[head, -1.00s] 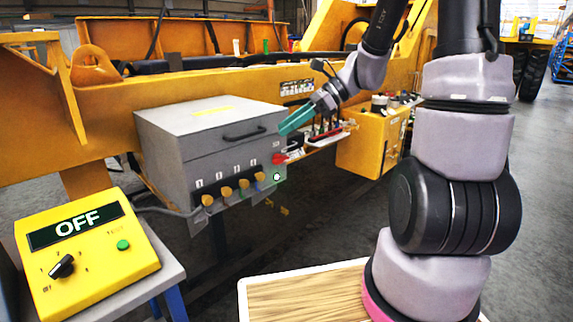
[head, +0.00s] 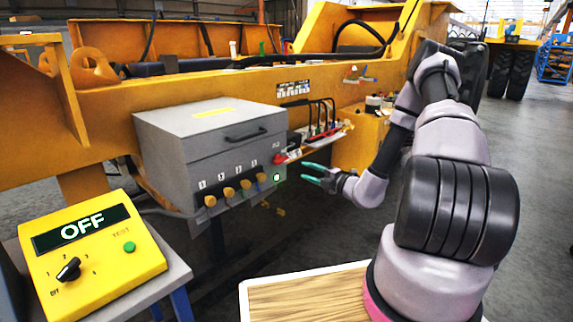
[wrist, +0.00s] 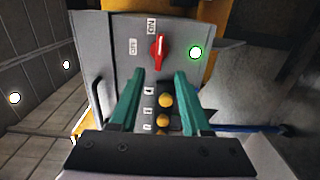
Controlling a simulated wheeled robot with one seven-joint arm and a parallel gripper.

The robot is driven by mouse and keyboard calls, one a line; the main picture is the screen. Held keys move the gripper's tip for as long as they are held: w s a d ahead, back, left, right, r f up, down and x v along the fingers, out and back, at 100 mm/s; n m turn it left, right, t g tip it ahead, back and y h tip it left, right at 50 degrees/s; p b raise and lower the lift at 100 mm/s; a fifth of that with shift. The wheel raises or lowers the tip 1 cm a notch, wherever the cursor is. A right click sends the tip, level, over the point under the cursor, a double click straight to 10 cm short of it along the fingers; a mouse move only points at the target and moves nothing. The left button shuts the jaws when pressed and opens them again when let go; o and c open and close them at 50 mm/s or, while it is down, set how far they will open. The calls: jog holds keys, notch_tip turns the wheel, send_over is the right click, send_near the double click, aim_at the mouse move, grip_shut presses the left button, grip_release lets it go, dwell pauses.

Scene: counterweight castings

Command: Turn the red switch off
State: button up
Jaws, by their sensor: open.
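The red switch (head: 278,159) is on the right-hand end of the front of a grey box (head: 178,165) in the head view. In the wrist view the red switch (wrist: 158,51) is a rotary handle, with ON and OFF labels beside it; its handle lies nearly upright in that picture, toward the ON label side. A lit green lamp (head: 276,177) is close to the switch. My gripper (head: 303,172) has teal fingers, is open and empty, and is apart from the box, to the right of the switch. In the wrist view its fingers (wrist: 160,82) frame the box's face below the switch.
Several yellow knobs (head: 228,192) line the lower front of the grey box, and a black handle (head: 246,135) is above. A yellow control unit (head: 88,258) reading OFF stands at left. A shelf with small items (head: 322,140) is behind my gripper.

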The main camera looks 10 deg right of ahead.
aim_at(284, 162)
jog(key=x, duration=1)
jog(key=shift+w+a, duration=0.1)
jog(key=shift+c, duration=0.3)
grip_shut()
